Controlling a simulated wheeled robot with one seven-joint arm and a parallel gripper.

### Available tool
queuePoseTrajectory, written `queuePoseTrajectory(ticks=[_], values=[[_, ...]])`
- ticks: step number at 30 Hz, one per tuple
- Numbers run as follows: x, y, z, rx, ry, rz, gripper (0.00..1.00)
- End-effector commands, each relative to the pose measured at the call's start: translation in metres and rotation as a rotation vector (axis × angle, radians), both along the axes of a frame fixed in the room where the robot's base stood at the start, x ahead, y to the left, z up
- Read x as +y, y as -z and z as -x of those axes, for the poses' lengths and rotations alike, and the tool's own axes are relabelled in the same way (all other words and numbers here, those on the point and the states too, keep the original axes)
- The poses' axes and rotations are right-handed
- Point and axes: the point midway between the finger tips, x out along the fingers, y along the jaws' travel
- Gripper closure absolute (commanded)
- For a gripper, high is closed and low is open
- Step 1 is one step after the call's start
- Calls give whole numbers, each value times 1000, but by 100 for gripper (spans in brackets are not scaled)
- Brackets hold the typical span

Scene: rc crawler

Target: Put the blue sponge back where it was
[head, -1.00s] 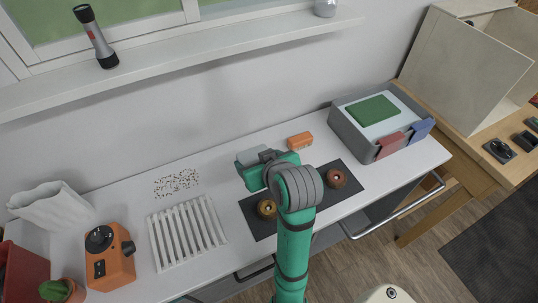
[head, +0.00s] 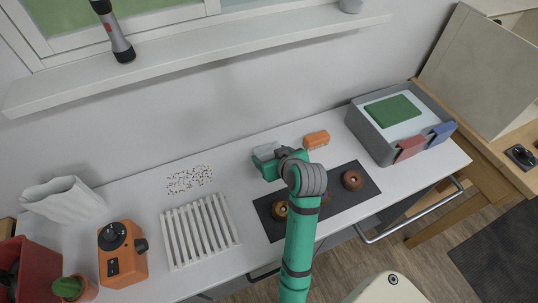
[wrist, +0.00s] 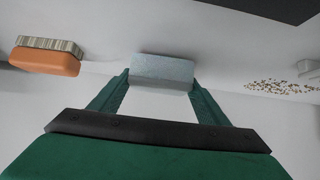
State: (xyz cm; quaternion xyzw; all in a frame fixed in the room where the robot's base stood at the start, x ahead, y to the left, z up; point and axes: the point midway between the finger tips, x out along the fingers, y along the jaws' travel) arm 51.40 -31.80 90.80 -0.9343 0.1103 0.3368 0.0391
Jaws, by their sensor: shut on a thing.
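My gripper (head: 269,160) is shut on a pale blue-grey block, the blue sponge (wrist: 162,70). In the wrist view the sponge lies across between the two green fingertips. In the head view the sponge (head: 264,151) shows beyond my wrist, over the back of the white counter, left of an orange brush. My wrist and forearm hide part of the gripper. I cannot tell whether the sponge touches the counter.
The orange brush (head: 316,139) also shows in the wrist view (wrist: 45,60). A dark mat (head: 340,210) with brown round things lies in front. Crumbs (head: 190,180), a white slatted rack (head: 201,232) and an orange device (head: 121,257) are left; a grey bin (head: 369,134) is right.

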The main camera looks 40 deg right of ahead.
Motion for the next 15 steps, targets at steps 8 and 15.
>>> queuePoseTrajectory(ticks=[8,15], values=[[-6,5,4,0,11,0,48],[-1,7,0,0,1,1,16]])
